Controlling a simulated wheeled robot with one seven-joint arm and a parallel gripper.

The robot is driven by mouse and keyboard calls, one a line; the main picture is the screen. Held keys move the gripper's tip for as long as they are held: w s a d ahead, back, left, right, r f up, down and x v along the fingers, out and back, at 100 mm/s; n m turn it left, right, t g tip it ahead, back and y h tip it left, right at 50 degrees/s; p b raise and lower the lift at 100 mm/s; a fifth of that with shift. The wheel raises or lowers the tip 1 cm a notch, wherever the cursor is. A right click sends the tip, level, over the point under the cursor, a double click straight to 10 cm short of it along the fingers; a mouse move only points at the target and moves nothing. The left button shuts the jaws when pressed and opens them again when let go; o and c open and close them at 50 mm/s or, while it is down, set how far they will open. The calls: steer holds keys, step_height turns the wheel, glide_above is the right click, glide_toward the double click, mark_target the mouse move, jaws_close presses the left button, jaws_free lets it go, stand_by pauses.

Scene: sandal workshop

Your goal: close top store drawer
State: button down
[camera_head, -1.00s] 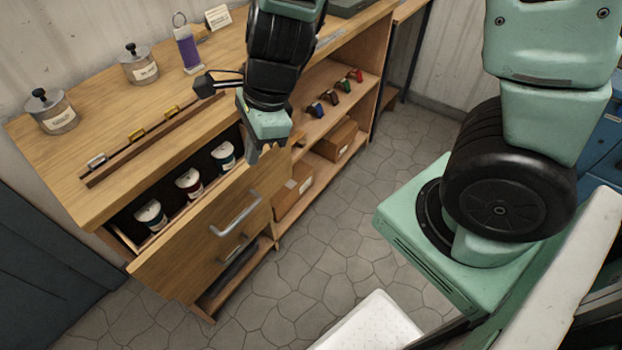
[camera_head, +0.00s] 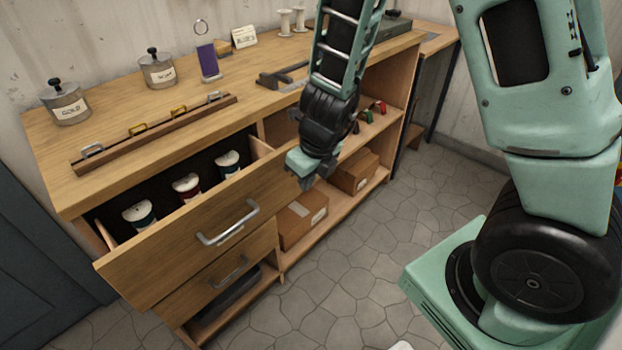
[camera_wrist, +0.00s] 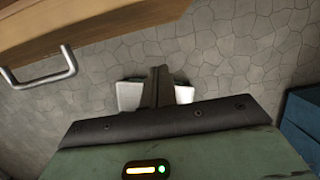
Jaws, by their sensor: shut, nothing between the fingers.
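The top store drawer (camera_head: 185,245) is pulled out of the wooden bench and stands open, with a silver bar handle (camera_head: 228,222) on its front. My gripper (camera_head: 304,184) is shut and empty, just off the right end of the drawer front. In the wrist view the fingertips (camera_wrist: 158,72) are together over the stone floor, and the drawer front with its handle (camera_wrist: 40,72) is at the upper left, apart from them.
A lower drawer (camera_head: 220,275) with its own handle is beneath and looks shut. Cardboard boxes (camera_head: 302,218) stand on the shelf to the right. Jars (camera_head: 66,103) and a rail with clips (camera_head: 155,132) are on the bench top. The stone floor (camera_head: 350,270) in front is clear.

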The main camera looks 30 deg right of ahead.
steer(key=shift+w+a+f+p, duration=0.25)
steer(key=shift+w+f, duration=0.1)
steer(key=shift+w, duration=0.4)
steer(key=shift+w+a+f+p, duration=0.2)
steer(key=shift+w+f, duration=0.15)
steer(key=shift+w, duration=0.35)
steer(key=shift+w+a+f+p, duration=0.25)
steer(key=shift+w+f, duration=0.1)
steer(key=shift+w, duration=0.4)
